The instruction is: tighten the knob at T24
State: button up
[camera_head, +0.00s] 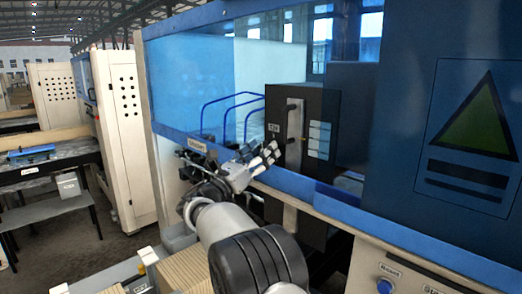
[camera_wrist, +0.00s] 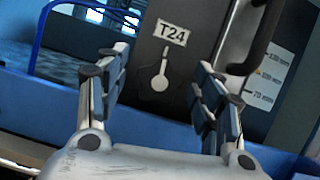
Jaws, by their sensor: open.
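The T24 label (camera_wrist: 170,32) is on a dark panel (camera_wrist: 140,125) in the wrist view. Below the label is a pale round shape with a narrow stem pointing up, which looks like the knob (camera_wrist: 160,83). My gripper (camera_wrist: 161,60) is open, with one finger on each side of the knob in the picture. Nothing is between the fingers, and I cannot tell how far the knob is from them. In the head view, the label (camera_head: 274,128) shows on the dark cabinet (camera_head: 313,95), and my gripper (camera_head: 268,158) is in front of and below it. The knob is not discernible there.
A dark vertical handle (camera_wrist: 262,40) stands right of the label, close to my right finger in the picture. Blue curved rails (camera_head: 225,108) are left of the cabinet. A blue machine ledge (camera_head: 300,187) runs below it. Buttons (camera_head: 385,286) sit at lower right.

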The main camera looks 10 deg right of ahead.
jog(key=shift+c, duration=0.2)
jog(key=c, duration=1)
jog(key=shift+m+g+h+b, duration=0.3)
jog(key=shift+m+g+h, duration=0.25)
jog(key=shift+m, duration=0.65)
jog(key=o, duration=1)
jog(key=shift+o, duration=0.2)
jog(key=v, duration=1.2)
